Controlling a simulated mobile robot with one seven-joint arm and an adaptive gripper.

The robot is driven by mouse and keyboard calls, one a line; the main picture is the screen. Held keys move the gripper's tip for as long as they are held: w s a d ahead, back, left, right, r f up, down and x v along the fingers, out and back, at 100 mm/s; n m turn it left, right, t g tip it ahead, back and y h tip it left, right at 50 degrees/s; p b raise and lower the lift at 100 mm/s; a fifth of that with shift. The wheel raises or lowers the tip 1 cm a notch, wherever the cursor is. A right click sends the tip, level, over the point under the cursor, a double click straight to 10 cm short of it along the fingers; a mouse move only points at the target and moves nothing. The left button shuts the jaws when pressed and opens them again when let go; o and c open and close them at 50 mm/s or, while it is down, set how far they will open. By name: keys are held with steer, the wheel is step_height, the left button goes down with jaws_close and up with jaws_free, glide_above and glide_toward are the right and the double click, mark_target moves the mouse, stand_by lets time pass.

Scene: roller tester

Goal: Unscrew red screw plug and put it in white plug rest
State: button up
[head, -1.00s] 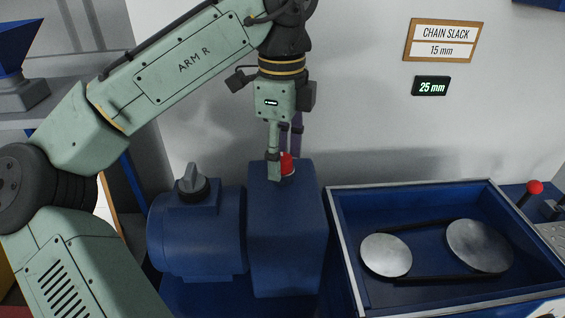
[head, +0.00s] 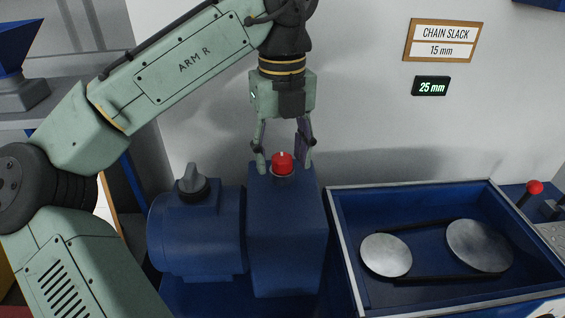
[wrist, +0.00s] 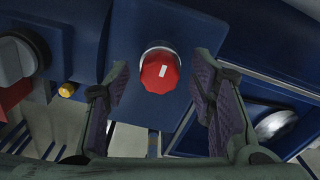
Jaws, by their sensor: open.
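The red screw plug (head: 282,163) sits in a light metal collar on top of the blue gearbox block (head: 287,235). In the wrist view the plug (wrist: 160,71) is a red knob with a white mark on its top. My gripper (head: 283,160) is open above the block, one finger to each side of the plug in the head view. In the wrist view the open gripper (wrist: 158,85) shows a clear gap between each purple-padded finger and the plug. I cannot make out the white plug rest in these views.
A blue motor with a grey knob (head: 191,184) stands left of the block. To the right is an open blue tray (head: 335,235) with two metal discs and a chain. A red-knobbed lever (head: 535,187) is at far right. A display (head: 431,86) reads 25 mm.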

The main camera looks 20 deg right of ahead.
steer(key=m, duration=0.7)
steer(key=shift+m, duration=0.3)
steer(key=shift+c, duration=0.2)
jaws_close()
stand_by(0.3)
steer(key=n, duration=0.4)
steer(key=shift+n, duration=0.4)
steer(key=n, duration=0.7)
